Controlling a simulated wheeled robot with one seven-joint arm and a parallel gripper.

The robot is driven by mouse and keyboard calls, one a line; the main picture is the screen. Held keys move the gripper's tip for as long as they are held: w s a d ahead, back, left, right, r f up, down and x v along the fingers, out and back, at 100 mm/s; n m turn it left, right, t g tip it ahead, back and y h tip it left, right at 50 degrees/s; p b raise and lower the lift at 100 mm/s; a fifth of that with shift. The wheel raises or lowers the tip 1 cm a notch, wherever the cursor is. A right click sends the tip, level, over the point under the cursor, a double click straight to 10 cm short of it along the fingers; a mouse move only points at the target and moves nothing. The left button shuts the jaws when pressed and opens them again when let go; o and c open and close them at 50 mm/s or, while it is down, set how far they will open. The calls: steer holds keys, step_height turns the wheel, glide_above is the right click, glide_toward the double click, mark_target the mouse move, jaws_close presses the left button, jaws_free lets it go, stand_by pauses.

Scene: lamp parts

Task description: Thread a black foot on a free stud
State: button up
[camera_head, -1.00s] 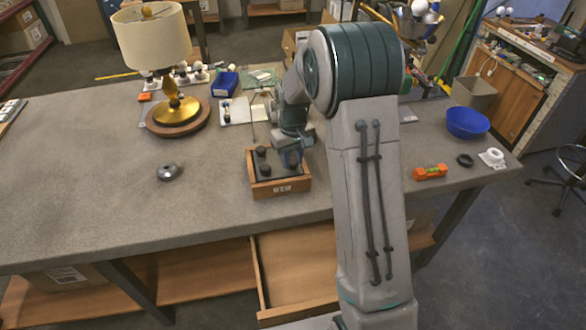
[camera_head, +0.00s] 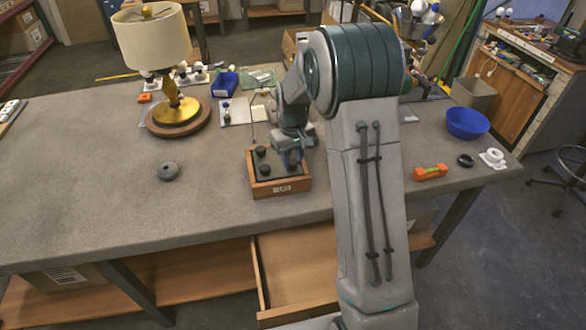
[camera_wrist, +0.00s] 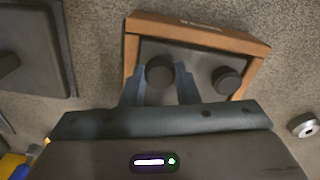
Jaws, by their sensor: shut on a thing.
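My gripper (camera_wrist: 160,88) is shut on a black foot (camera_wrist: 159,71), with a finger on each side of it. The foot is at the wooden tray (camera_wrist: 258,44); I cannot tell whether it is lifted. Another black foot (camera_wrist: 227,80) stands in the tray to its right. In the head view my gripper (camera_head: 291,162) is over the right part of the tray (camera_head: 283,188), and more black feet (camera_head: 264,170) show at the tray's left side. A round grey metal disc (camera_head: 169,172) lies on the table left of the tray, also in the wrist view (camera_wrist: 303,125). I cannot make out a free stud.
A lamp with a cream shade (camera_head: 150,40) stands on a round wooden base at the back left. A blue bin (camera_head: 224,84) is behind the tray. An orange level (camera_head: 429,172), black ring (camera_head: 465,160) and blue bowl (camera_head: 467,123) are at the right. The table's left front is clear.

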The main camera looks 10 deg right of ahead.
steer(key=shift+s+f, duration=0.2)
steer(key=shift+f, duration=0.15)
steer(key=m, duration=0.3)
steer(key=shift+f+m, duration=0.1)
steer(key=shift+m, duration=0.2)
steer(key=m, duration=0.3)
steer(key=shift+m, duration=1.3)
steer(key=m+p, duration=0.1)
steer(key=m, duration=0.3)
steer(key=shift+m, duration=0.3)
